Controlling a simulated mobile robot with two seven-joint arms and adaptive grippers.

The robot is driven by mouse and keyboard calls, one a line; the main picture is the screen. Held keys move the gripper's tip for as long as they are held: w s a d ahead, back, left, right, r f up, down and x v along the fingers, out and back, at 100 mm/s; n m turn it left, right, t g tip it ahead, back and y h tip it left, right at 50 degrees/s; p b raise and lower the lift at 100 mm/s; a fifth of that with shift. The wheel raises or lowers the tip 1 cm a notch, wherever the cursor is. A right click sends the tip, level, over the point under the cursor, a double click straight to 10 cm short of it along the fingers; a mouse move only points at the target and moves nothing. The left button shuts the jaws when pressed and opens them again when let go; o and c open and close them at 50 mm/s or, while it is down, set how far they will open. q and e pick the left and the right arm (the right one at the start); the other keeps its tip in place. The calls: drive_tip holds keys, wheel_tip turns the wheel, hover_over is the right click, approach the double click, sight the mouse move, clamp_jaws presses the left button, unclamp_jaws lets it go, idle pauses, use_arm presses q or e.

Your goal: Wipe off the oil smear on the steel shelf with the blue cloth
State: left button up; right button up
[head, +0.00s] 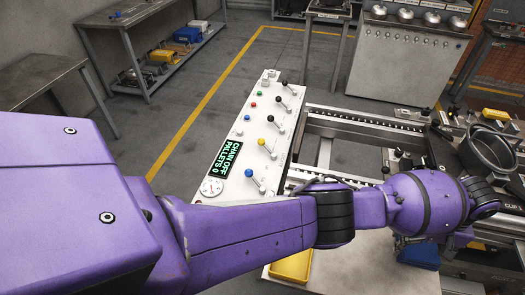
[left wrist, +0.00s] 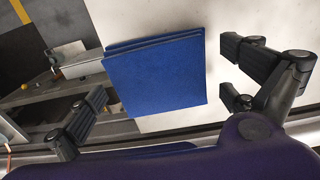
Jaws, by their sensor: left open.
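The blue cloth (left wrist: 155,75) is folded into a thick square and lies on a pale flat surface (left wrist: 215,25) in the left wrist view. In the head view the cloth (head: 418,253) shows partly below my left wrist, at the surface's right side. My left gripper (left wrist: 167,78) is open, its fingers spread to either side of the cloth. No clear gap or contact with the cloth can be judged. In the head view my purple arm covers most of the gripper. I see no oil smear, and cannot tell whether this surface is the steel shelf. My right gripper is out of view.
A yellow tray (head: 291,266) sits at the pale surface's left end, below my forearm. A control panel with levers (head: 258,145) stands beyond the arm, beside a conveyor frame (head: 350,125). Dark pans (head: 487,150) are at the right. Open floor lies farther left.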

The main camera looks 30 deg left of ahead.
use_arm(q)
wheel_tip(320, 180, up, 12)
idle(0.6)
